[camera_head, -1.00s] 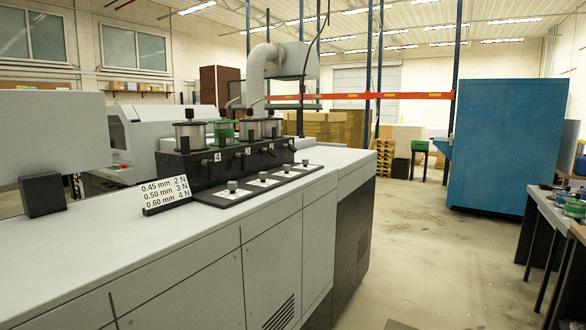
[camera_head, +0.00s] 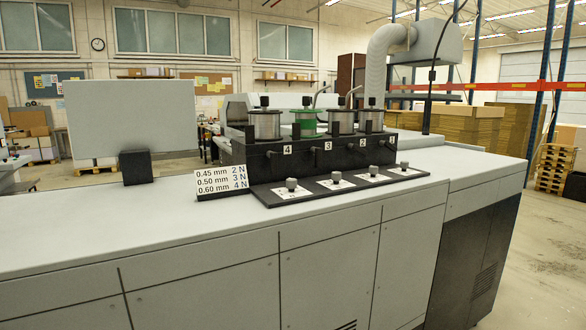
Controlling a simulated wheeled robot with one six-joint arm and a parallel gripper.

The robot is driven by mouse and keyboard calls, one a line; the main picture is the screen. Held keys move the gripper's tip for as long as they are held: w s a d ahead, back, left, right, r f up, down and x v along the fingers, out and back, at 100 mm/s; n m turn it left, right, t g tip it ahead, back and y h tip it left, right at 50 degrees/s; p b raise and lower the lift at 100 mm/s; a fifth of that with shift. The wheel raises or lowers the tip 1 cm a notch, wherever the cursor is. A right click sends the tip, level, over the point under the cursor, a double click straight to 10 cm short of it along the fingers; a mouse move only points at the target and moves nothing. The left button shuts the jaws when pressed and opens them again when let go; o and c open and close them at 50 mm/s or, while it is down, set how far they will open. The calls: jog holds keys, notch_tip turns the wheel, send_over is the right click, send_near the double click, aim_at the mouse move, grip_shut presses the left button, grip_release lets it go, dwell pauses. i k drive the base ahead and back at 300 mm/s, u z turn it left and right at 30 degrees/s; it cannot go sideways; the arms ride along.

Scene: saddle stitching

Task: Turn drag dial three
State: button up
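Several dark drag dials stand in a row on a black strip (camera_head: 262,196), each on a white plate whose markings are too small to read. The black block (camera_head: 238,157) behind them bears the labels 4, 3, 2 and 1 from left to right. The second dial from the left (camera_head: 336,177) is in front and slightly right of label 3 (camera_head: 328,146). The leftmost dial (camera_head: 291,184) is nearest to label 4. A green spool (camera_head: 307,123) and grey wire spools (camera_head: 264,125) sit on top of the block. My gripper is not in view.
A white card (camera_head: 221,183) reads 0.45 mm 2 N, 0.50 mm 3 N, 0.60 mm 4 N. A grey panel (camera_head: 131,117) and black box (camera_head: 136,166) stand to the left. The grey machine top (camera_head: 90,232) is clear in front. Open floor (camera_head: 548,235) lies at right.

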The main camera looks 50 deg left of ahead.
aim_at(336, 176)
jog(key=u, duration=0.95)
jog(key=i, duration=0.9)
jog(key=u, duration=0.9)
